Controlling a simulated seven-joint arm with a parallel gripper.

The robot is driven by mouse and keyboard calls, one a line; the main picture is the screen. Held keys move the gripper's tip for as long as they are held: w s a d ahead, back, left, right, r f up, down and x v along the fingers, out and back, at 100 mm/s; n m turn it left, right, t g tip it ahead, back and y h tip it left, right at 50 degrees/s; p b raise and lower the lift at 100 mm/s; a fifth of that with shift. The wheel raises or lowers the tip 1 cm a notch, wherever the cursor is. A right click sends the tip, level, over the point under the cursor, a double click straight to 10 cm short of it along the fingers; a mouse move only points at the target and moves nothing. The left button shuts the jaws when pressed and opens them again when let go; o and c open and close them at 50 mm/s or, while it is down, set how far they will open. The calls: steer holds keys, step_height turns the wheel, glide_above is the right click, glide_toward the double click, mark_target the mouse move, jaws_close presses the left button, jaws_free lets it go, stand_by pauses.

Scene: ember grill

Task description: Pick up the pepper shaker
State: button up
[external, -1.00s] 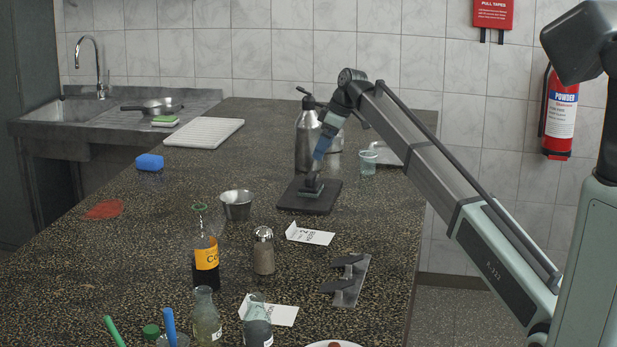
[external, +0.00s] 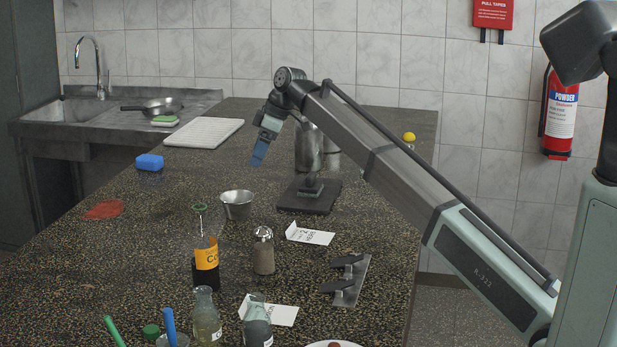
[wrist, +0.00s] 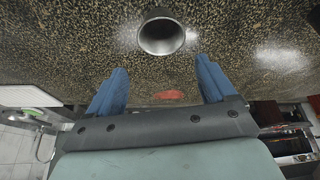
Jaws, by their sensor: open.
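The pepper shaker (external: 264,252) stands upright on the speckled counter, a glass jar with brown contents and a shiny metal cap. It is right of the dark sauce bottle (external: 205,262) and is not seen in the wrist view. My gripper (external: 257,160) is in the air above the counter, well behind and above the shaker. Its two blue fingers (wrist: 158,88) are apart with nothing between them, and the wrist view shows a metal cup beyond them.
The metal cup (external: 237,205) stands behind the shaker, with a folded white card (external: 310,235) to the right. A metal bracket (external: 346,280) lies to the right. Glass bottles (external: 206,318) stand in front.

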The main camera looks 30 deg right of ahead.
steer(key=s+a+r+n, duration=0.3)
steer(key=s+a, duration=1.2)
steer(key=a, duration=0.4)
steer(key=s+d+n+h, duration=0.1)
steer(key=s+d+n, duration=0.1)
steer(key=s, duration=0.1)
steer(key=s+d+f+n+g+h, duration=0.1)
steer(key=s+n, duration=0.1)
steer(key=s, duration=0.2)
steer(key=s+d+f+n+g+h, duration=0.1)
steer(key=s+d+n, duration=0.1)
steer(key=s, duration=0.1)
steer(key=shift+s+d+h, duration=0.2)
steer(key=shift+d+h, duration=0.1)
steer(key=shift+d, duration=0.05)
steer(key=shift+s+d+n+g, duration=0.2)
steer(key=shift+s+d+n, duration=0.05)
steer(key=shift+n, duration=0.35)
steer(key=shift+s+d+n+g, duration=0.2)
steer(key=shift+s+n, duration=0.05)
steer(key=shift+n, duration=0.35)
steer(key=shift+f+n, duration=0.3)
steer(key=shift+f, duration=0.25)
glide_above(264, 248)
steer(key=w+d, duration=0.1)
steer(key=w, duration=0.1)
step_height(264, 248, down, 6)
steer(key=shift+s+f, duration=0.15)
steer(key=shift+w+f, duration=0.2)
steer(key=shift+f, duration=3.05)
